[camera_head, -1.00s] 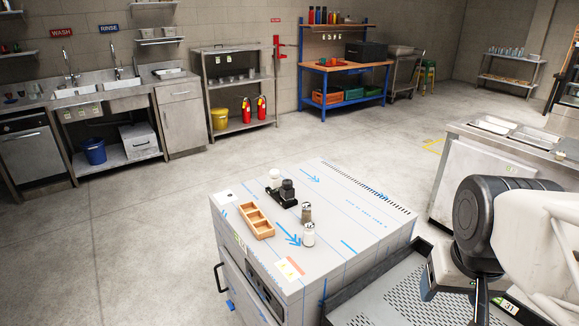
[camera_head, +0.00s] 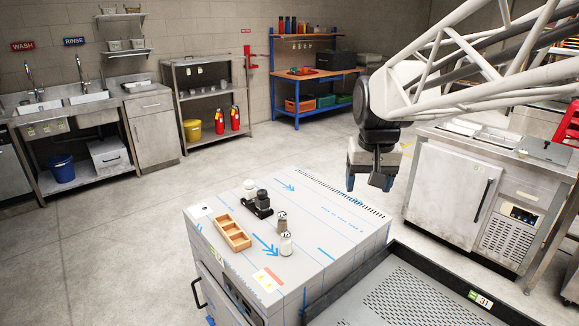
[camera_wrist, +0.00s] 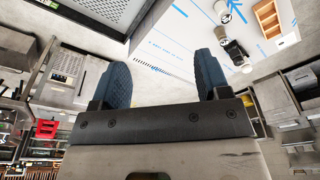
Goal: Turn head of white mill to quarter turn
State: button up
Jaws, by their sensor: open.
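A small white-bodied mill (camera_head: 286,244) with a metal-looking head stands upright on the pale worktop (camera_head: 335,228), near its front right side in the head view. A similar grey-brown one (camera_head: 282,221) stands just behind it. The angle of the white mill's head is too small to read. My gripper (camera_head: 371,180) hangs in the air, above and to the right of the worktop, well apart from the mill. In the wrist view my gripper (camera_wrist: 162,80) shows two blue fingers spread wide with nothing between them.
A black fixture (camera_head: 257,204) and a white round item (camera_head: 249,185) stand behind the mills. A wooden divided tray (camera_head: 233,233) lies to their left. A dark-edged perforated platform (camera_head: 410,290) adjoins the worktop at the right. The right half of the worktop is bare.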

jog(key=w+a, duration=0.7)
jog(key=w, duration=0.7)
jog(key=n+g, duration=0.2)
send_over(249, 181)
jog(key=f, duration=1.8)
jog(key=shift+s+d, duration=0.2)
jog(key=shift+s, duration=0.05)
jog(key=shift+w+a+f, duration=0.15)
jog(key=shift+a+f, duration=0.1)
jog(key=shift+f, duration=0.15)
jog(key=shift+f, duration=3.75)
jog(key=c, duration=0.9)
